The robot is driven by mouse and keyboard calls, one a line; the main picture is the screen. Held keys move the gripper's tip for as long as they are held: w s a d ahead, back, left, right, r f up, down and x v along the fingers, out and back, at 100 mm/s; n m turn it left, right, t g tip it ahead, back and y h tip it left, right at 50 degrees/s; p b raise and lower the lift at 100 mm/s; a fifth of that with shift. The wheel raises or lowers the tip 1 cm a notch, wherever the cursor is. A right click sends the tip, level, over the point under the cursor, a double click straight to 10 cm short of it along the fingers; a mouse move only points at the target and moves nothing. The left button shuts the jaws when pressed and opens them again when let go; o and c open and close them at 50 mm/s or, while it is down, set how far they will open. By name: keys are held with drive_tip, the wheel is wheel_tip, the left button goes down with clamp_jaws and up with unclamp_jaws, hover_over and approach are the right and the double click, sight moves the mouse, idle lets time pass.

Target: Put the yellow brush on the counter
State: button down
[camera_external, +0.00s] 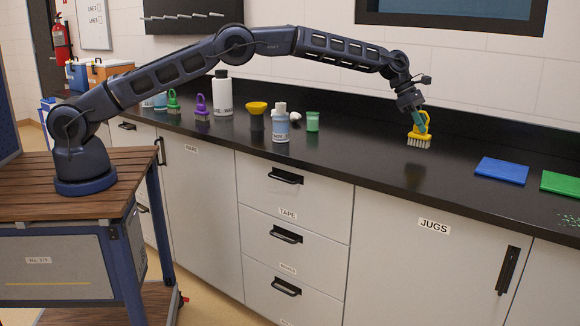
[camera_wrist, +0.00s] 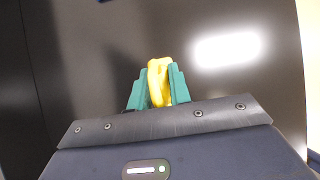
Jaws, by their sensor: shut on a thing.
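The yellow brush (camera_external: 419,134) has a yellow handle and pale bristles that point down. It is upright at the right part of the black counter (camera_external: 460,165). My gripper (camera_external: 419,121) is above it, its teal fingers shut on the yellow handle. In the wrist view the yellow brush handle (camera_wrist: 158,82) sits between the two teal fingers of my gripper (camera_wrist: 158,90). The bristles are hidden in the wrist view. I cannot tell whether the bristles touch the counter or hang just above it.

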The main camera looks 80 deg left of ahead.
sight(420, 134)
drive_tip(key=shift+f, duration=1.7)
drive_tip(key=shift+f, duration=0.1)
drive_tip(key=c, duration=1.3)
unclamp_jaws()
